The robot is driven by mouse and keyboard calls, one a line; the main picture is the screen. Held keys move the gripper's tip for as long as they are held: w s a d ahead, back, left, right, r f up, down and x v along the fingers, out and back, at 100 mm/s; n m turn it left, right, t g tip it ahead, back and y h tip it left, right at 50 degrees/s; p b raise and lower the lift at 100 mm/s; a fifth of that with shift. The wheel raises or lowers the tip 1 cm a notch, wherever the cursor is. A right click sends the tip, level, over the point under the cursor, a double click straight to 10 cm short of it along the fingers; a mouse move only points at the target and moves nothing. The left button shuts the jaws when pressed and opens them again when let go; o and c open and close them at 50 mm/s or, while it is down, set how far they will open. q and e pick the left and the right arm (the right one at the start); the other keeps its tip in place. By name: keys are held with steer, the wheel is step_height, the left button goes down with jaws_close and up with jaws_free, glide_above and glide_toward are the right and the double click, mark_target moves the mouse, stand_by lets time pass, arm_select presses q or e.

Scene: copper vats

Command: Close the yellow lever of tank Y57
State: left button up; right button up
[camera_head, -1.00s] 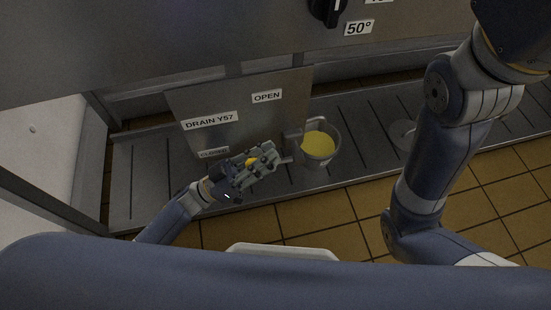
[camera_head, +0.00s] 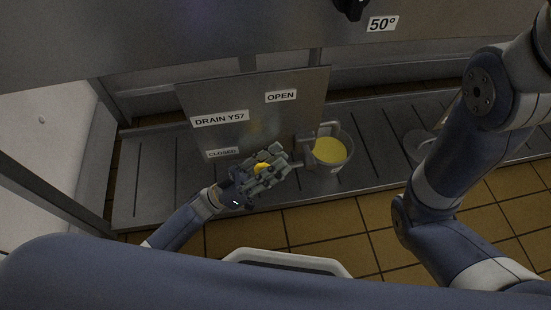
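A grey panel (camera_head: 258,120) carries the labels "DRAIN Y57", "OPEN" at its upper right and "CLOSED" (camera_head: 222,153) at its lower left. A small part of the yellow lever (camera_head: 262,167) shows among the fingers of my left gripper (camera_head: 268,177), below the panel's labels. The fingers hide most of the lever, so its full angle is unclear. The fingers are around or right beside the lever; I cannot tell whether they grip it. My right arm is at the right; its gripper is out of view.
Tiled floor (camera_head: 309,218) lies in front.

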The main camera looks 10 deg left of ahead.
arm_select(q)
steer(key=v, duration=1.2)
steer(key=shift+r, duration=0.15)
